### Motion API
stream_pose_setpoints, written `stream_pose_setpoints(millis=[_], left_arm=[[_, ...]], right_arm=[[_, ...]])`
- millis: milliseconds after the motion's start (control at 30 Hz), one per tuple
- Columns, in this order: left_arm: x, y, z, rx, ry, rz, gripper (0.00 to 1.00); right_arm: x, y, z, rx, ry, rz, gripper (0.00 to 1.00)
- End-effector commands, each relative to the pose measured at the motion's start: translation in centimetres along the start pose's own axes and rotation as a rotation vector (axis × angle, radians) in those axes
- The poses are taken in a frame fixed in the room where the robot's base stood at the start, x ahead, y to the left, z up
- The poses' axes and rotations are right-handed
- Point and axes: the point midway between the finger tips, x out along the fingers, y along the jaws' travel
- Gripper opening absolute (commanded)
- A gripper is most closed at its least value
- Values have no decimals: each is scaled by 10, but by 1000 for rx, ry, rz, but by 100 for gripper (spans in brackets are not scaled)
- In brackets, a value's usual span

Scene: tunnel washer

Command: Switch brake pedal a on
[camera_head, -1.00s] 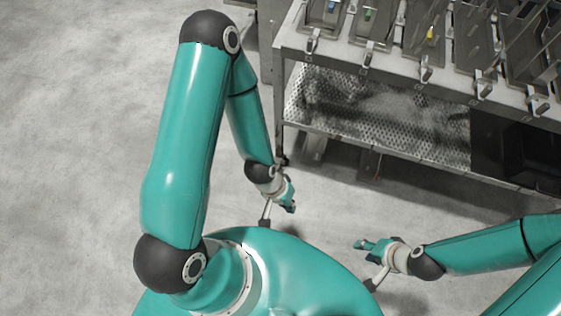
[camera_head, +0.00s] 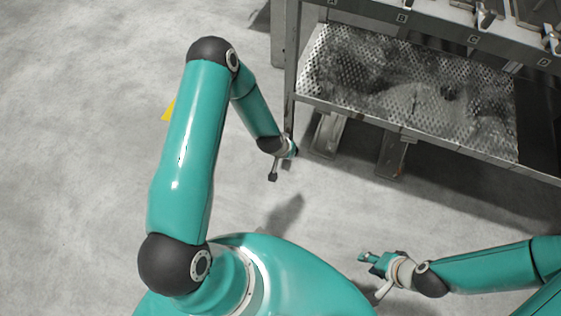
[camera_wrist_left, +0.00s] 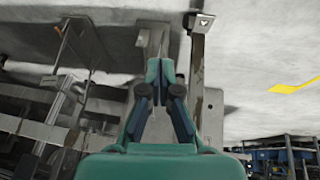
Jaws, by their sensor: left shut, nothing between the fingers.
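Two grey metal pedals stick out at floor level under the bench. The left pedal (camera_head: 329,134) is nearest the bench's left leg; the other pedal (camera_head: 392,155) is to its right. I see no letter on either, so I cannot tell for sure which is brake pedal a. My left gripper (camera_head: 293,151) is low beside the bench leg, left of the left pedal. In the left wrist view the left gripper (camera_wrist_left: 159,72) is shut and empty, and its tips overlap a grey metal strip behind. Contact cannot be told. My right gripper (camera_head: 367,257) is far from the pedals; its finger gap is unclear.
The bench's perforated lower shelf (camera_head: 425,95) overhangs the pedals. The bench leg (camera_head: 289,75) stands close to my left gripper. A yellow floor mark (camera_head: 168,111) lies left. The floor in front is clear.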

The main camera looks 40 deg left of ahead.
Motion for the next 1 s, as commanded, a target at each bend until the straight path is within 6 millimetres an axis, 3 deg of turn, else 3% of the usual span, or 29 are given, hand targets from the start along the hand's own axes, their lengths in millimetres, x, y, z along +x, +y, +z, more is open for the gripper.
stream_pose_setpoints(millis=[33, 100, 300, 467, 833, 1000], left_arm=[[40, -20, 1, -2, 28, -26, 0], [64, -40, -7, 5, 62, -60, 0], [104, -80, -22, 16, 119, -127, 0], [111, -90, -27, 21, 134, -146, 0], [111, -89, -28, 22, 134, -146, 0], [124, -91, -28, 22, 134, -146, 0]], right_arm=[[34, 12, 0, 0, 0, 0, 40], [53, 19, 0, 0, 0, 0, 40], [83, 30, -1, 0, 1, 0, 40], [88, 32, -1, 0, 1, 0, 40], [87, 31, -1, 0, 1, 0, 40], [92, 33, -1, 0, 1, 0, 40]])
